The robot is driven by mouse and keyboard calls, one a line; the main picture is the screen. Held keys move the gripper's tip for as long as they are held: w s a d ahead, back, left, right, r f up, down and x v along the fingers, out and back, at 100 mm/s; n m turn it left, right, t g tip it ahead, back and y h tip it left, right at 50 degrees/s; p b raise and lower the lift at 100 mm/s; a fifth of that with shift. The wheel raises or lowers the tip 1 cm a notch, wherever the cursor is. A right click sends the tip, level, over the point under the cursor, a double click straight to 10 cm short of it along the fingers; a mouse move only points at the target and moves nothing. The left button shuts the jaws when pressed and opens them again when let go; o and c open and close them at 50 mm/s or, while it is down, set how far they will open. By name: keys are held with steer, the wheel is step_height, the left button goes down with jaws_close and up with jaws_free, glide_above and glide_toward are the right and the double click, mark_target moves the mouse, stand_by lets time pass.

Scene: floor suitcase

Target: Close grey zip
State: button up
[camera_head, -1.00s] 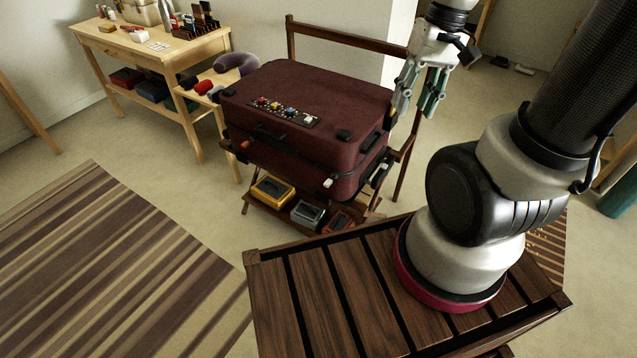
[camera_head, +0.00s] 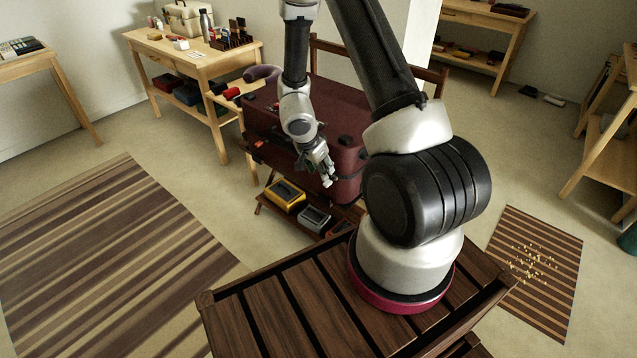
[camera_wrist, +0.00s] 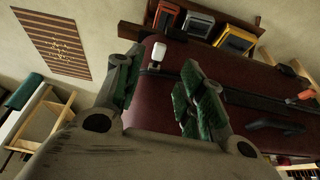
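A dark red suitcase (camera_head: 345,110) lies on a wooden rack; my arm covers part of it. In the wrist view the suitcase (camera_wrist: 165,105) shows behind my fingers. A pale grey-white zip pull (camera_wrist: 157,55) is on its side, by the dark zip band (camera_wrist: 262,102). My gripper (camera_head: 326,175) is at the suitcase's front right corner, pointing down. In the wrist view my gripper (camera_wrist: 161,70) is open, with green-padded fingers apart. The pale pull appears in the gap between the fingertips, not gripped. An orange-red pull (camera_wrist: 305,95) is farther along the side.
A dark handle (camera_wrist: 275,125) is on the suitcase side. Yellow (camera_head: 284,196) and grey (camera_head: 314,217) boxes sit on the rack's lower shelf. A wooden side table (camera_head: 190,60) with tools stands left of it. A striped rug (camera_head: 110,240) lies on open floor.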

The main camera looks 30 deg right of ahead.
mark_target(328, 182)
steer(key=x, duration=0.7)
steer(key=shift+d+f, duration=0.3)
steer(key=shift+c, duration=0.3)
jaws_close()
